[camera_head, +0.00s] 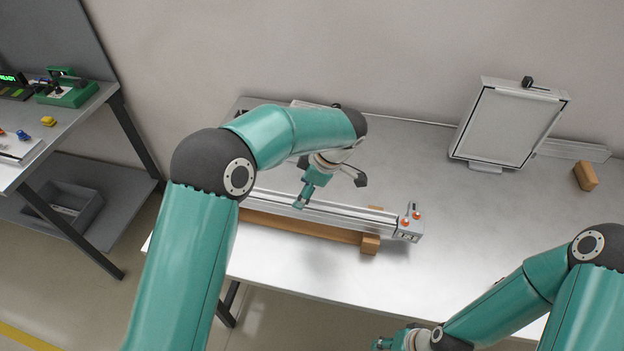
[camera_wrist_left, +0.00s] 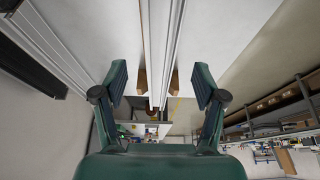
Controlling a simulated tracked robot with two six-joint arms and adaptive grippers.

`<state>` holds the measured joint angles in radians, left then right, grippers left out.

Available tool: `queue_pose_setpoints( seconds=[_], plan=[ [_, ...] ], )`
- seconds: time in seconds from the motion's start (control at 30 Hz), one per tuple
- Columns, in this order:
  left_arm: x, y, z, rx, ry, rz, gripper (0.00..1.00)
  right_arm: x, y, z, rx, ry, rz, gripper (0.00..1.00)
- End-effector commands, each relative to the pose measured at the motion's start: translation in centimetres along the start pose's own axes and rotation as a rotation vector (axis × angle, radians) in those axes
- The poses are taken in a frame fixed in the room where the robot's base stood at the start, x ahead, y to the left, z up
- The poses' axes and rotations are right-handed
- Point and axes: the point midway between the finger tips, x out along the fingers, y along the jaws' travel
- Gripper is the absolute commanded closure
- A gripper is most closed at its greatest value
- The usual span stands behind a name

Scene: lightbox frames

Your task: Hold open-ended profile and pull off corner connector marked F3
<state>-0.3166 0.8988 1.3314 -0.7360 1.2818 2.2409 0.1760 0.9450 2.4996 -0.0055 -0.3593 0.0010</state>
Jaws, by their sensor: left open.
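A long silver profile (camera_head: 340,212) lies on wooden supports near the front edge of the table. At its right end sits a corner connector (camera_head: 409,229) with a small label too small to read and orange-red details on top. My left gripper (camera_head: 331,190) is open over the profile, left of the connector. In the left wrist view the profile (camera_wrist_left: 160,45) runs between the open fingers, with a gap on both sides. My right gripper (camera_head: 385,343) shows only partly at the bottom edge, and its jaws cannot be made out.
A framed light panel (camera_head: 503,125) leans at the back right, by another silver profile (camera_head: 572,150) and a wooden block (camera_head: 585,176). A wooden support (camera_head: 371,244) sits under the profile's right end. The table's right middle is clear. A side bench (camera_head: 80,110) stands left.

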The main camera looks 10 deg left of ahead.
Motion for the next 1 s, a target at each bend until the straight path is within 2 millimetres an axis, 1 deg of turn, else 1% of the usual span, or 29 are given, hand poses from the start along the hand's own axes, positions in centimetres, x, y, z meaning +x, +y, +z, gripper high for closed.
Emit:
queue_pose_setpoints(
  seconds=[0.03,0.1,0.2,0.33,0.5,0.77,0.87,1.0],
  plan=[
    [1.1,-0.1,-0.1,0.001,0.002,-0.005,0.29,0.0,0.0,0.0,0.000,0.000,0.000,0.60],
    [2.4,-0.1,0.0,0.002,0.001,-0.004,0.29,0.0,0.0,0.0,0.000,0.000,0.000,0.60],
    [3.9,-0.1,0.0,0.001,0.000,-0.004,0.29,0.0,0.0,0.0,0.000,0.000,0.000,0.60],
    [5.3,-0.1,0.0,0.001,0.000,-0.002,0.29,0.0,0.0,0.0,0.000,0.000,0.000,0.60],
    [6.1,0.0,0.0,0.001,-0.001,-0.001,0.29,0.0,0.0,0.0,0.000,0.000,0.000,0.60],
    [6.2,0.0,0.0,0.001,-0.001,0.000,0.29,0.0,0.0,0.0,0.000,0.000,0.000,0.60],
    [6.1,0.0,0.0,0.001,-0.001,0.000,0.44,0.0,0.0,0.0,0.000,0.000,0.000,0.60],
    [6.1,0.0,0.0,0.001,-0.001,0.000,0.68,0.0,0.0,0.0,0.000,0.000,0.000,0.60]
  ],
)
